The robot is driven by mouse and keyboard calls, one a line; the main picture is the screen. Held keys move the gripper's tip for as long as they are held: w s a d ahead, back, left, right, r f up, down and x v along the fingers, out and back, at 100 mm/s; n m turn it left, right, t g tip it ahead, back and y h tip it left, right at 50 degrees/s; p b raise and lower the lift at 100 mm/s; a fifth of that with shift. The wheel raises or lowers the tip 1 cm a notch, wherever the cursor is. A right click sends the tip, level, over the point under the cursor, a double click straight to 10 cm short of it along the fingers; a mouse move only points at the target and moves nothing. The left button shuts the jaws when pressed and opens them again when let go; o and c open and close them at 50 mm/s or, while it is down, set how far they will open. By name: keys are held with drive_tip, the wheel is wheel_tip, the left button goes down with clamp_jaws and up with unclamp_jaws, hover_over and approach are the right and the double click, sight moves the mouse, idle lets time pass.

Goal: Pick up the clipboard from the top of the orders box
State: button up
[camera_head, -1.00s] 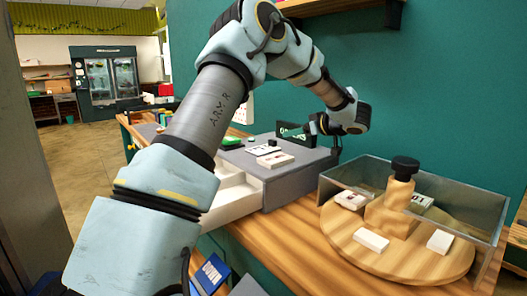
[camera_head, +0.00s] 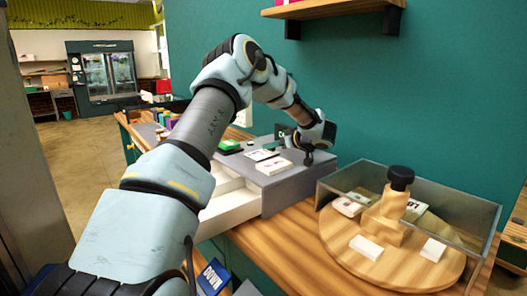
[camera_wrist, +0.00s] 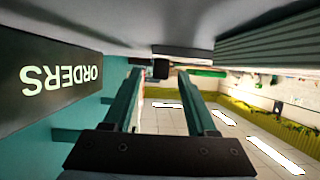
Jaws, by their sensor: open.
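The grey orders box (camera_head: 290,190) stands on the wooden counter with a white drawer (camera_head: 228,208) pulled out. A flat white sheet with a dark end, which looks like the clipboard (camera_head: 261,155), lies on its top. A thick white pad (camera_head: 273,166) lies just in front of it. My gripper (camera_head: 308,159) is low near the right rear of the box top, to the right of both; its fingers are small in the head view. In the wrist view my gripper (camera_wrist: 162,78) is open, fingers apart, with nothing held between them. The clipboard cannot be made out there.
The dark ORDERS sign (camera_wrist: 60,80) appears upside down close to my gripper in the wrist view. A green item (camera_head: 230,145) lies on the box's left. A clear-walled bin (camera_head: 460,215) and a round wooden turntable (camera_head: 400,255) with white cards stand at right. A shelf (camera_head: 330,8) hangs above.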

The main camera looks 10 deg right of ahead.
clamp_jaws()
idle(0.5)
